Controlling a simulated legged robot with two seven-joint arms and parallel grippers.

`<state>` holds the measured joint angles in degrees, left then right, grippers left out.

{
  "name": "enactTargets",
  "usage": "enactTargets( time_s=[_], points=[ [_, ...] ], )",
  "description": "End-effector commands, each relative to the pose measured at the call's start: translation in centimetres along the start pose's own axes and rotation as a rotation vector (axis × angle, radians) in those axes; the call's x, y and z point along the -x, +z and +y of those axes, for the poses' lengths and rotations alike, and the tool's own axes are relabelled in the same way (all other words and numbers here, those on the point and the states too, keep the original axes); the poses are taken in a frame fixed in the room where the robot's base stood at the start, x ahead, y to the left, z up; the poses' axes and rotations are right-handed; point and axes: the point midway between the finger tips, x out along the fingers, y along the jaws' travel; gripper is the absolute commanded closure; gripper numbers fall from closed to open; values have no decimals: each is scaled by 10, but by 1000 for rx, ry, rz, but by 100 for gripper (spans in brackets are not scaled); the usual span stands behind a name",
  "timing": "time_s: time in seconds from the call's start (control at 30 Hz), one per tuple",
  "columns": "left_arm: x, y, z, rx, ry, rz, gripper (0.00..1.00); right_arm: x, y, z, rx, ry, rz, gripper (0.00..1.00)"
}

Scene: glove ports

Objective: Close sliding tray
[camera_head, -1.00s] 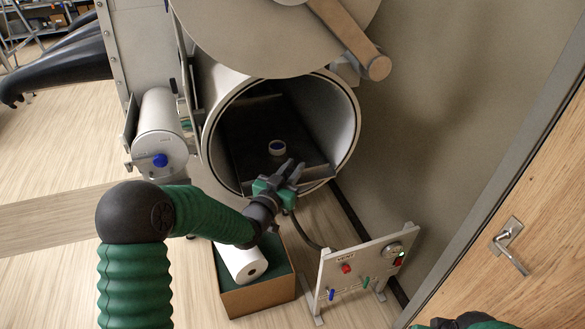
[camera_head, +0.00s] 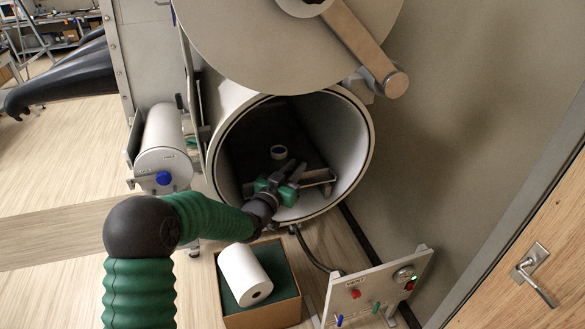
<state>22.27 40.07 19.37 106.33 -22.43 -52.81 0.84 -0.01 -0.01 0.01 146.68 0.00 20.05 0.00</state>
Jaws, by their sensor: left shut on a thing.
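The sliding tray (camera_head: 262,137) is a dark flat slide inside the round white chamber (camera_head: 212,160). Its metal front edge with a handle (camera_head: 318,178) lies just inside the chamber mouth, above the lower rim. My left gripper (camera_head: 291,170), dark with a green body, reaches into the mouth from the lower left. It is shut on the tray's front handle, and its fingers hide part of that edge. My right gripper is out of view.
The large round door (camera_head: 290,55) stands open above the mouth. A small cylinder with a blue knob (camera_head: 163,160) is at left. Below are a cardboard box (camera_head: 262,316) with a white roll (camera_head: 245,273) and a control panel (camera_head: 375,290). A wall is at right.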

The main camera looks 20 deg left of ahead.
Motion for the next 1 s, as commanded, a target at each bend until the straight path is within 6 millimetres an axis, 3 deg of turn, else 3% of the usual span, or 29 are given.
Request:
enactTargets(
  time_s=[0.03, 0.2, 0.57, 0.67, 1.0],
  points=[
    [-1, 3, 3, 2, 8, -5, 78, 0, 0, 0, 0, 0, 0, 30],
    [-1, 3, -2, 4, 6, -2, 57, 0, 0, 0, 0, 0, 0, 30],
    [7, 1, -5, 3, 1, 2, 57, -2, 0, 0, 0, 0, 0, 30],
    [23, 3, -6, 2, -1, 1, 57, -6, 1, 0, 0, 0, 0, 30],
    [120, 6, -6, 2, -1, -3, 57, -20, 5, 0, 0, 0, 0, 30]
  ],
)
